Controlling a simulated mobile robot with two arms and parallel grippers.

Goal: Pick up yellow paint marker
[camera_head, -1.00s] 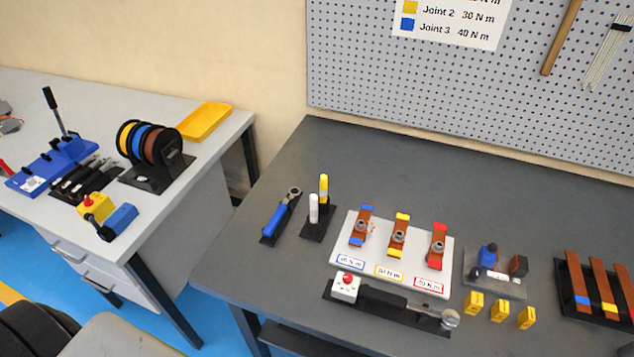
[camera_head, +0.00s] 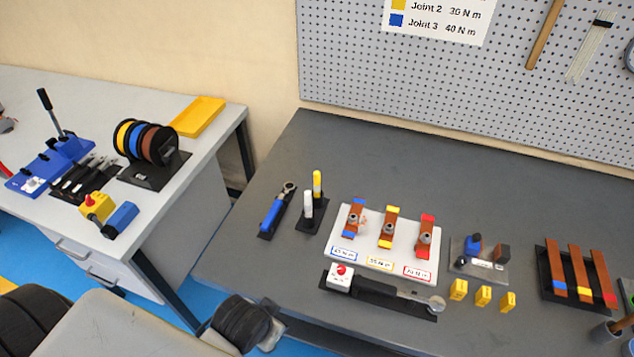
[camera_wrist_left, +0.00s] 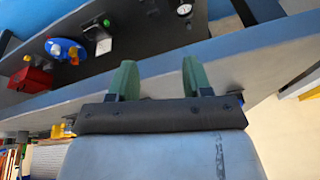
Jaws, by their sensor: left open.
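The yellow paint marker (camera_head: 317,184) stands upright in a black holder (camera_head: 309,222) on the dark table, beside a white marker (camera_head: 308,205). My left gripper (camera_wrist_left: 156,76) shows in the left wrist view with its two green fingers apart and nothing between them. I cannot make out the yellow marker in the wrist view. My right gripper is not in view.
A blue-handled tool (camera_head: 275,214) lies just left of the holder. A white board (camera_head: 399,253) with copper joints is to the right, with a torque wrench (camera_head: 385,292) in front. The pegboard (camera_head: 450,90) closes the back. The table behind the markers is clear.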

